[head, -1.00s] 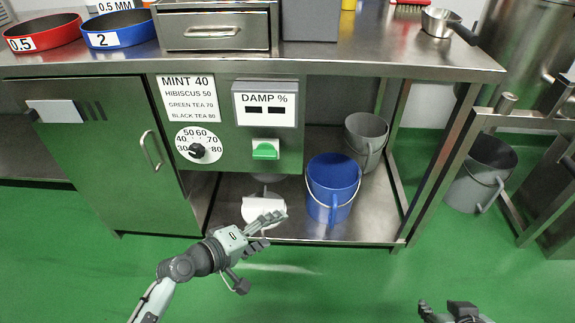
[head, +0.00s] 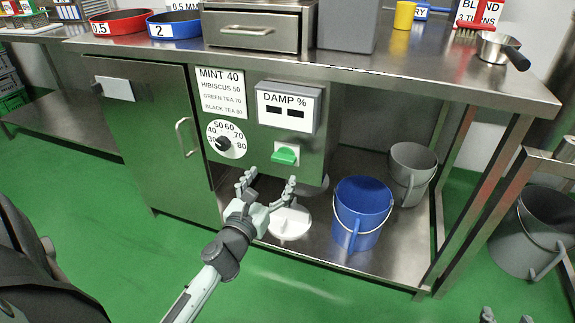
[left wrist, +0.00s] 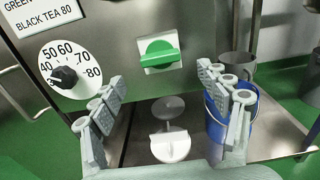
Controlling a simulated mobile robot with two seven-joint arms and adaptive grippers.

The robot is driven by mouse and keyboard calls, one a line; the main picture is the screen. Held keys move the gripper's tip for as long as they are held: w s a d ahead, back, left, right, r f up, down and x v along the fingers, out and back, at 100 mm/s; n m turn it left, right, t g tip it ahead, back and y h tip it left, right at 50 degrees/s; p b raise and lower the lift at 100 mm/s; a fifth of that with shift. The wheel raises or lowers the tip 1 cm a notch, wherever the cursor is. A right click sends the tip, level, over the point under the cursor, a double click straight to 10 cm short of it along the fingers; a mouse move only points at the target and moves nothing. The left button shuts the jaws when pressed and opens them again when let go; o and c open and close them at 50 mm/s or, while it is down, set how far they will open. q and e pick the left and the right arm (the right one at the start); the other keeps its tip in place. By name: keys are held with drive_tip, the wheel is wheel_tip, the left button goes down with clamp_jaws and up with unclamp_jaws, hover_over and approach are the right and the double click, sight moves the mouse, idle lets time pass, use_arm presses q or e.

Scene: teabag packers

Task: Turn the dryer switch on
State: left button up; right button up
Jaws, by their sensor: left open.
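The dryer switch (head: 285,154) is a green rocker or lever on a pale plate, low on the steel control panel under the "DAMP %" display (head: 288,108). It also shows in the left wrist view (left wrist: 159,54), ahead of and above the space between my fingers. My left gripper (head: 268,184) is open and empty, just below and in front of the switch, apart from it. In the left wrist view its fingers (left wrist: 170,112) are spread wide. Only the fingertips of my right gripper (head: 507,317) show at the bottom right edge; their opening is unclear.
A black dial (head: 224,143) sits left of the switch. A white round-based item (head: 289,222) is below the panel. A blue bucket (head: 362,212) and a grey bucket (head: 411,172) stand on the lower shelf to the right. The steel counter edge (head: 400,78) overhangs the panel.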

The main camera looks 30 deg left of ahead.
sight(282, 161)
use_arm(q)
drive_tip(key=x, duration=0.5)
drive_tip(key=shift+w, duration=0.25)
drive_tip(key=shift+w+a, duration=0.2)
drive_tip(key=shift+w, duration=0.5)
drive_tip(key=c, duration=1.2)
drive_tip(key=shift+o, duration=0.2)
